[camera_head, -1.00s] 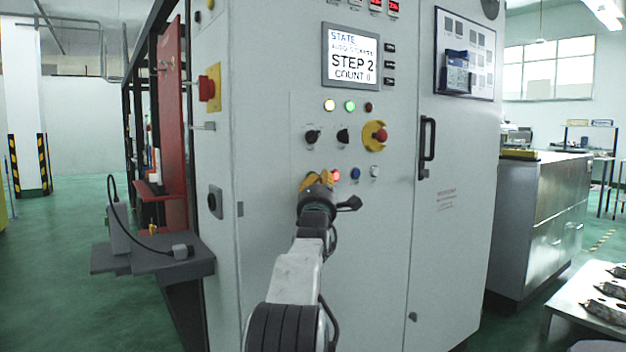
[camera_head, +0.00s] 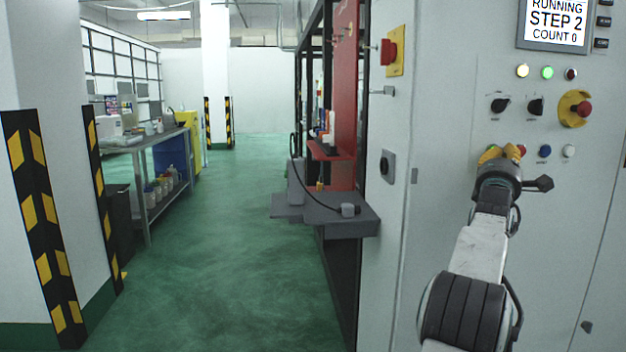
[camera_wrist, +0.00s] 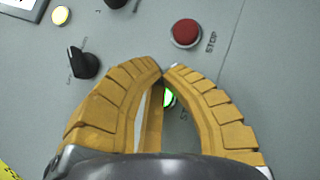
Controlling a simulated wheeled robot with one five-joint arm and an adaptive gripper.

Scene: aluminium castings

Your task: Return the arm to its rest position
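My arm (camera_head: 480,252) is stretched out toward the grey control cabinet (camera_head: 440,60). My gripper (camera_head: 502,154) has yellow fingers and is at the lower row of buttons in the head view. In the wrist view the tips of my gripper (camera_wrist: 163,69) meet, with nothing held between them. A lit green button (camera_wrist: 168,97) shows through the gap behind the fingers. A red button (camera_wrist: 186,33) marked STOP is just beyond the tips. I cannot tell whether the fingertips touch the panel.
The screen (camera_head: 556,22) reads RUNNING, STEP 2, COUNT 0. A grey shelf (camera_head: 335,222) juts out left of the cabinet. A striped pillar (camera_head: 48,220) stands at the far left. The green floor (camera_head: 220,250) between them is clear.

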